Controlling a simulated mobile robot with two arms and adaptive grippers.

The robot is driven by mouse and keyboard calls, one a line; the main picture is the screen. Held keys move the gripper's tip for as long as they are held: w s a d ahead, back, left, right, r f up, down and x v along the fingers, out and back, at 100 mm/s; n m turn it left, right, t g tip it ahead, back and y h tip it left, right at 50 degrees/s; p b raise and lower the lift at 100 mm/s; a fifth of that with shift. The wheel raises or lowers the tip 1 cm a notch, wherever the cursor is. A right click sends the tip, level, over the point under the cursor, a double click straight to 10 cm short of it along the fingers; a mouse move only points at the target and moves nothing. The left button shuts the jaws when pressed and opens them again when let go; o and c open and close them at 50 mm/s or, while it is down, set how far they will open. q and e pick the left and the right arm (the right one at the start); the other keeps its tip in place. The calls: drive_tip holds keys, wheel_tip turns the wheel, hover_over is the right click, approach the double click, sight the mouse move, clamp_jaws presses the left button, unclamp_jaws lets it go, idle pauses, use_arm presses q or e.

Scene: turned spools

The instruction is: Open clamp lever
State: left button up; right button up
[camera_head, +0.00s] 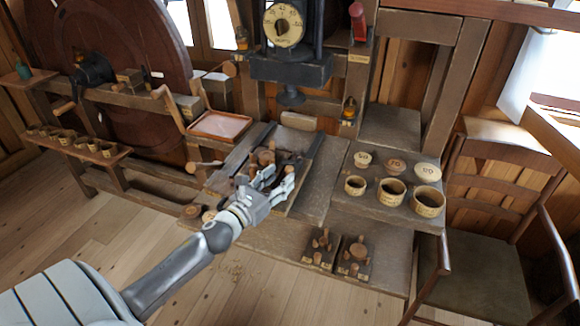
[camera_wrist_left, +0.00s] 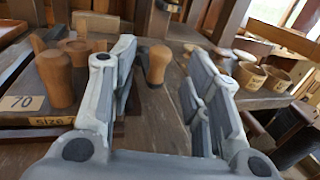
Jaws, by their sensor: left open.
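My left gripper (camera_head: 270,182) is over the dark clamp fixture (camera_head: 296,160) on the bench in the head view. It is open, with its two fingers spread. In the left wrist view a wooden lever knob (camera_wrist_left: 157,62) stands upright in the gap between the fingers, farther ahead, and the fingers do not appear to touch it. A second, thicker wooden handle (camera_wrist_left: 55,78) stands left of the left finger, beside a "70" label. The gripper hides part of the fixture in the head view. My right gripper is not in view.
Wooden cups (camera_head: 391,190) and lids (camera_head: 395,166) stand on the bench at right. A press with a dial (camera_head: 283,25) rises behind. A tray (camera_head: 219,126) lies behind left. Two small peg fixtures (camera_head: 354,257) sit in front. A chair (camera_head: 490,260) stands at far right.

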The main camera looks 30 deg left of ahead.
sight(287, 172)
use_arm(q)
drive_tip(key=w+p, duration=0.1)
drive_tip(key=w, duration=0.3)
drive_tip(key=shift+w+r, duration=0.1)
drive_tip(key=shift+w, duration=0.15)
drive_tip(key=shift+w+d, duration=0.1)
drive_tip(key=shift+w, duration=0.5)
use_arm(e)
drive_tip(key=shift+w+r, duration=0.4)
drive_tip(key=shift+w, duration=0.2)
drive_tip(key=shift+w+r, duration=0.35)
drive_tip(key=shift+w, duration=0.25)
use_arm(q)
drive_tip(key=shift+c, duration=0.3)
clamp_jaws()
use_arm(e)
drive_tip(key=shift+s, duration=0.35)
